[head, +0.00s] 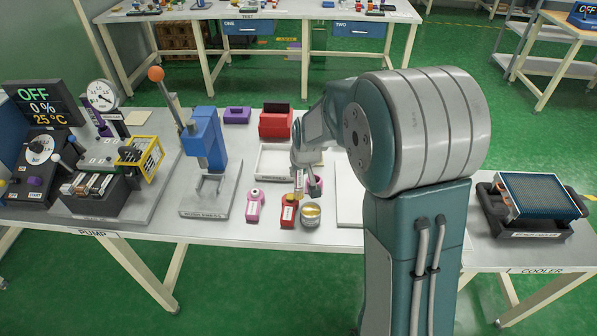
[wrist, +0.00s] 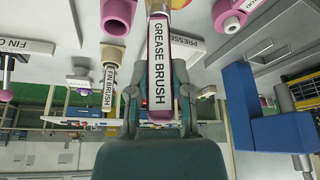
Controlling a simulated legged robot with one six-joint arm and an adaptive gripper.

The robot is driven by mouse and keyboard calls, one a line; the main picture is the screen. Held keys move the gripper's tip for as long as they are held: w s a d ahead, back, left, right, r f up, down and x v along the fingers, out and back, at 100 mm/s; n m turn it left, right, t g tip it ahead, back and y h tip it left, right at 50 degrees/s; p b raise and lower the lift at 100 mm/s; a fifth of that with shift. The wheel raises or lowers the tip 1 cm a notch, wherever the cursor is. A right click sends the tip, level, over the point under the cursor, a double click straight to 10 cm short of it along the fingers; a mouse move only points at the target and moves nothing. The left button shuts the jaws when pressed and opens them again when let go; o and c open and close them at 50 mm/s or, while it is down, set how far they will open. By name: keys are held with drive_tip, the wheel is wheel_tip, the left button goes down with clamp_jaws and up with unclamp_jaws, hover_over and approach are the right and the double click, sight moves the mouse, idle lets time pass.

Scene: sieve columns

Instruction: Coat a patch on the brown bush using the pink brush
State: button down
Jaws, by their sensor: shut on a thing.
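My gripper (wrist: 160,100) is shut on the pink brush (wrist: 158,112), whose white label reads GREASE BRUSH. The brush points up and out of the top of the wrist view, so its tip is hidden there. In the head view my gripper (head: 307,184) is over the front middle of the table, with a bit of pink showing at it. An open round tin (head: 311,215) with yellowish contents stands just below and in front of the gripper. I cannot pick out the brown bush for certain in either view.
A pink fitting (head: 253,206) and a red block (head: 289,211) stand near the tin. The blue press (head: 205,140) is to the left. A red box (head: 276,122) and a white tray (head: 272,160) lie behind. A tan FIN BRUSH (wrist: 109,85) is close beside the gripper in the wrist view.

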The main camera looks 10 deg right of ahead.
drive_tip(key=shift+w+d+r, duration=0.1)
drive_tip(key=shift+d+r, duration=0.05)
drive_tip(key=shift+r, duration=0.75)
drive_tip(key=shift+a+r, duration=0.2)
drive_tip(key=shift+r, duration=2.7)
drive_tip(key=shift+a, duration=0.4)
drive_tip(key=shift+d, duration=0.1)
